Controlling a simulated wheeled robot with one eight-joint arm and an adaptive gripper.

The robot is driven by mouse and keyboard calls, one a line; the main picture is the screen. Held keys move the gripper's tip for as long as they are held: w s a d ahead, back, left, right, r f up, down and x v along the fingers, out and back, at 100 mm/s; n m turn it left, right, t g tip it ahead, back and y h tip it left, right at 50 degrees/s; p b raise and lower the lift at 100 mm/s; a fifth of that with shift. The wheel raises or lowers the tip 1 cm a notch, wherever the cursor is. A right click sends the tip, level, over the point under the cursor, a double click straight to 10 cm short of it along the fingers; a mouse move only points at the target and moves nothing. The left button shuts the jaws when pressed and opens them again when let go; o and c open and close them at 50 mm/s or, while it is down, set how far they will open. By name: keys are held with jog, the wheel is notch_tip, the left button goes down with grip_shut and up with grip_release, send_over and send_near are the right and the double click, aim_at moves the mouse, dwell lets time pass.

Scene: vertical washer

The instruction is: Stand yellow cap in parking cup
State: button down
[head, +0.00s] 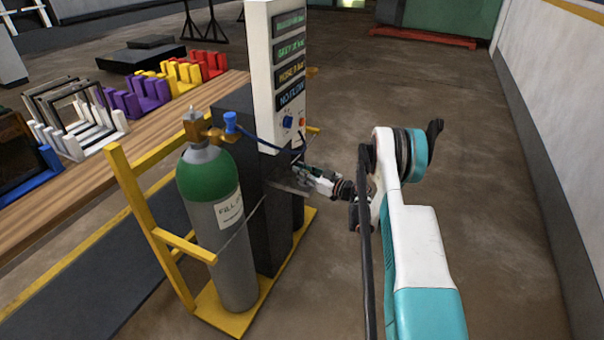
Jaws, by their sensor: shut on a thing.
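My gripper (305,174) is at the front right of the white control column (263,65), just above a dark grey ledge (287,187). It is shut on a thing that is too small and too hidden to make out. I cannot identify the yellow cap or the parking cup in this view. A blue knob (287,122) sits low on the column face, above my gripper. A grey gas cylinder with a green shoulder (207,184) stands upright to the left, with a blue-handled brass valve (205,130) on top.
A yellow frame (143,215) surrounds the cylinder and a dark cabinet (275,225). A dark hose (262,143) runs from the valve toward the column. A wooden bench (60,205) at left holds white, purple, yellow and red racks. The floor on the right is clear up to the wall.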

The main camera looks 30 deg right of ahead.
jog(key=shift+f, duration=0.15)
jog(key=c, duration=1.3)
grip_release()
jog(key=shift+s+d+r, duration=0.1)
jog(key=shift+d+r, duration=0.05)
jog(key=shift+r, duration=0.05)
jog(key=p+v, duration=0.4)
jog(key=v, duration=0.7)
jog(key=shift+s, duration=0.35)
jog(key=shift+d+f, duration=0.1)
